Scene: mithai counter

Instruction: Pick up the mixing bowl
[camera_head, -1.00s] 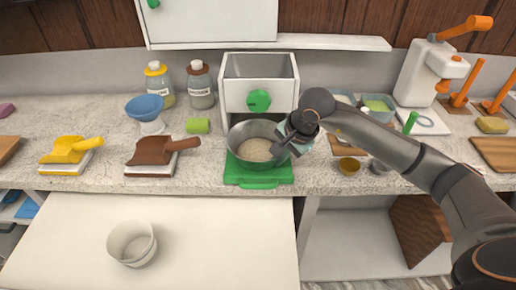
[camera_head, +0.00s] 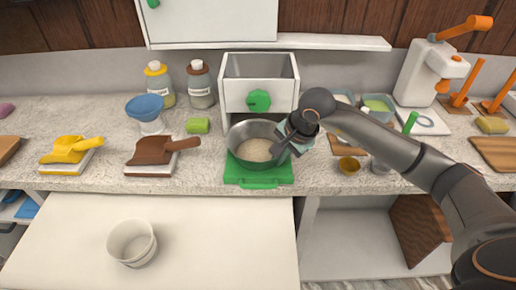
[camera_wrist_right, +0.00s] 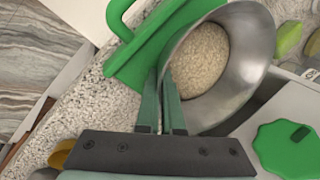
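The mixing bowl (camera_head: 241,134) is a grey metal bowl holding a pale grainy heap (camera_head: 256,150). It sits on a green scale-like base (camera_head: 258,182) under the white dispenser with a green knob. My right gripper (camera_head: 278,148) reaches in from the right at the bowl's right rim. In the right wrist view the two green fingers (camera_wrist_right: 162,98) are close together with the rim of the bowl (camera_wrist_right: 240,75) between them, shut on it. The bowl looks upright and still on the base. My left gripper is not in view.
The white dispenser (camera_head: 237,95) stands right behind the bowl. A brown scoop (camera_head: 152,152) and a yellow scoop (camera_head: 68,150) lie to the left. A small amber bowl (camera_head: 349,165) is to the right. A white bucket (camera_head: 131,243) stands below in front.

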